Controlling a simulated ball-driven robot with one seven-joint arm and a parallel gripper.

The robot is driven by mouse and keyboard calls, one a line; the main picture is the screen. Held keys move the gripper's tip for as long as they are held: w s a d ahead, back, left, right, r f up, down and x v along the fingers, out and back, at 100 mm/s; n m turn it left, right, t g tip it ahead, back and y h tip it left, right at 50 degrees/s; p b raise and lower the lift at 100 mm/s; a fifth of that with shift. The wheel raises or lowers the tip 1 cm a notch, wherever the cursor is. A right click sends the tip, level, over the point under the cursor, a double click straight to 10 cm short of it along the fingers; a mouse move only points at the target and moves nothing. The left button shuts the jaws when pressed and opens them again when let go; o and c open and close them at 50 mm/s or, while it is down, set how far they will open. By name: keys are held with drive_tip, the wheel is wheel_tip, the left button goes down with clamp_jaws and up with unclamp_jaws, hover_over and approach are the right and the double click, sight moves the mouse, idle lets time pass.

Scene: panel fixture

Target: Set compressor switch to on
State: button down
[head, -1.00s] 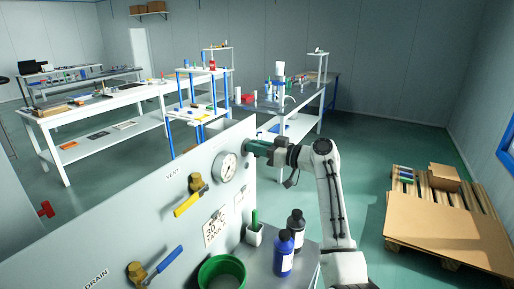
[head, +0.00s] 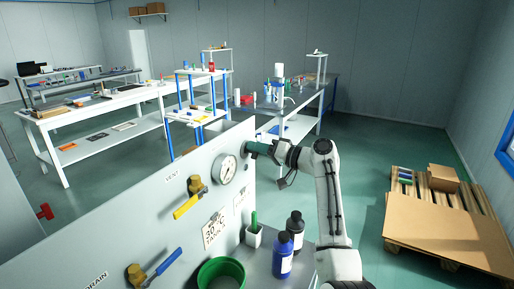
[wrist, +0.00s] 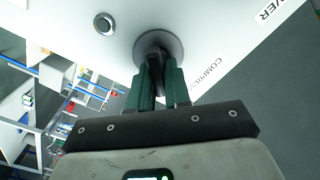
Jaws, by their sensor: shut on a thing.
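The compressor switch (wrist: 153,62) has a dark handle on a round grey plate in the wrist view. The partly visible label "COMPRES..." (wrist: 202,74) is on the white panel beside it. My gripper (wrist: 158,72) has its green fingers shut on the handle, one on each side. The fingers hide part of the handle, and I cannot read which setting it points to. In the head view my gripper (head: 251,147) is at the right end of the panel (head: 120,226), and the switch is hidden there.
The panel bears a round gauge (head: 226,171), a yellow vent lever (head: 188,206) and a blue lever (head: 165,261). A round button (wrist: 104,23) is near the switch. A green bucket (head: 221,275) and bottles (head: 283,258) stand below my arm. Floor at right is clear before the pallet.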

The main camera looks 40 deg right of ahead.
drive_tip(key=m+p, duration=0.2)
drive_tip(key=m, duration=0.2)
drive_tip(key=shift+d+f+m, duration=0.1)
drive_tip(key=shift+d+m, duration=0.05)
drive_tip(key=shift+m, duration=0.15)
drive_tip(key=shift+f+m+p, duration=0.15)
drive_tip(key=shift+m+p, duration=0.35)
drive_tip(key=shift+m, duration=0.5)
drive_tip(key=shift+f+m+p, duration=0.15)
drive_tip(key=shift+m+p, duration=0.35)
drive_tip(key=shift+m, duration=0.5)
drive_tip(key=c, duration=1.2)
unclamp_jaws()
drive_tip(key=shift+o, duration=0.2)
drive_tip(key=b+v, duration=0.2)
drive_tip(key=v, duration=0.8)
drive_tip(key=shift+s+d, duration=0.2)
drive_tip(key=shift+s, duration=0.15)
